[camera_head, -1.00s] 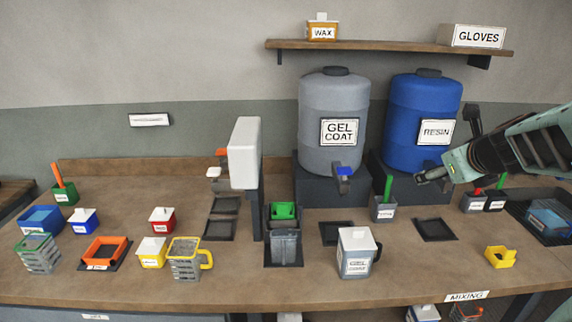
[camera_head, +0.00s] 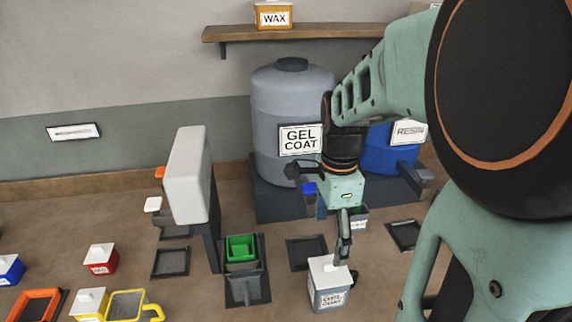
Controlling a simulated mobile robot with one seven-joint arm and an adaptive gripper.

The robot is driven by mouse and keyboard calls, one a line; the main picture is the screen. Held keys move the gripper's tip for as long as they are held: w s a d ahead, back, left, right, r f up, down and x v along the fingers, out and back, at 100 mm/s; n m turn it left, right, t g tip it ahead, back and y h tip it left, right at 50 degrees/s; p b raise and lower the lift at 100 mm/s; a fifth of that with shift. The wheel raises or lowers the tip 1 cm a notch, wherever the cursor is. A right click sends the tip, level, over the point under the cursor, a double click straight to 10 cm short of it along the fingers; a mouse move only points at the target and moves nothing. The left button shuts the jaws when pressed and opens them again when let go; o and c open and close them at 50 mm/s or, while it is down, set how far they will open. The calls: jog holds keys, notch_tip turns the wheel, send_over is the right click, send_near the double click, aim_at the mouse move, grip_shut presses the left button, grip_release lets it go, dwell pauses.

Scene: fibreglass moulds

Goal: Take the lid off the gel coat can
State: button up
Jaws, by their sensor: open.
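The gel coat can (camera_head: 328,299) is a small grey square can with a label on its front, standing upright on the bench. Its white lid (camera_head: 322,274) with a raised knob sits on top. My gripper (camera_head: 344,252) is open and points down just above the lid, at its back right in the picture. I see the jaws nearly edge-on, so I cannot tell whether they are around the knob or touching it.
The large grey GEL COAT drum (camera_head: 285,110) and blue RESIN drum (camera_head: 395,165) stand behind my arm. A white upright unit (camera_head: 188,180) and a green container (camera_head: 240,248) are to the left. An empty dark tray (camera_head: 307,253) lies just behind the can.

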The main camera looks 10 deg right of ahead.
aim_at(326, 265)
notch_tip(326, 265, down, 10)
jog(key=shift+f, duration=0.1)
dwell(0.4)
jog(key=shift+s, duration=0.25)
jog(key=c, duration=2)
jog(key=shift+w, duration=0.1)
grip_shut()
jog(key=shift+w+r+p, duration=0.1)
jog(key=shift+r+p, duration=2)
jog(key=shift+r, duration=0.5)
